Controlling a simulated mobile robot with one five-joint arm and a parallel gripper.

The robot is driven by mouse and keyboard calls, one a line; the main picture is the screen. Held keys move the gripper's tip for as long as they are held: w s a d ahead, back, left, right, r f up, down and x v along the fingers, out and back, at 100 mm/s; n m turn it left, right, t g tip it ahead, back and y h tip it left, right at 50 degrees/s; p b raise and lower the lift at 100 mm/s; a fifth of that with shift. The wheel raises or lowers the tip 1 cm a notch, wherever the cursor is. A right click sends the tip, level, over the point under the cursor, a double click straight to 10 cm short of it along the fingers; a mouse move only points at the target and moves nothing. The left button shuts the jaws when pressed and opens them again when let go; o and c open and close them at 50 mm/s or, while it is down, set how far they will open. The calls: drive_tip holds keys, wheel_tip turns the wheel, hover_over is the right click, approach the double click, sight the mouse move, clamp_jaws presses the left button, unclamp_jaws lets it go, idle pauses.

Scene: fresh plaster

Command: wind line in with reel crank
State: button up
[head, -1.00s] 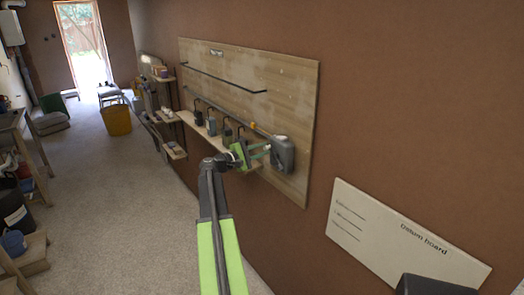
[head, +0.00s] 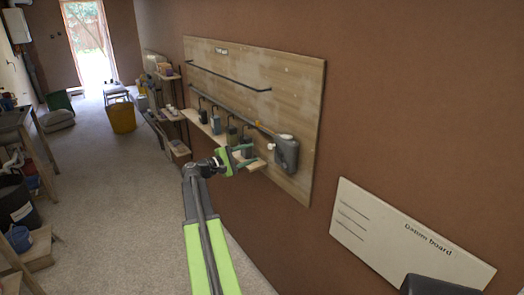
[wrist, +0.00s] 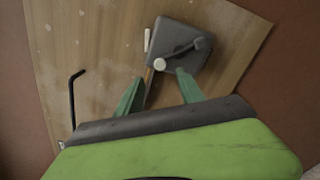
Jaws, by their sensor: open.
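The reel is a dark grey box (head: 285,155) at the right end of the wooden wall board. In the wrist view the grey box (wrist: 180,38) shows a dark crank arm (wrist: 188,52) across its face, ending in a pale round knob (wrist: 160,64). The knob also shows in the head view (head: 270,147) at the box's left side. My gripper (head: 251,155) is open and empty, left of the box and apart from it. In the wrist view its green fingertips (wrist: 157,85) lie just below the knob, one to each side, with nothing between them touching.
The wooden board (head: 300,100) carries two dark rails and a narrow shelf with several small dark containers (head: 215,125). A pale lettered board (head: 400,240) hangs at lower right. A yellow bin (head: 122,118) stands far back. The floor left of my arm is clear.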

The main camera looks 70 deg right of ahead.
drive_tip(key=v, duration=0.9)
drive_tip(key=shift+f, duration=0.1)
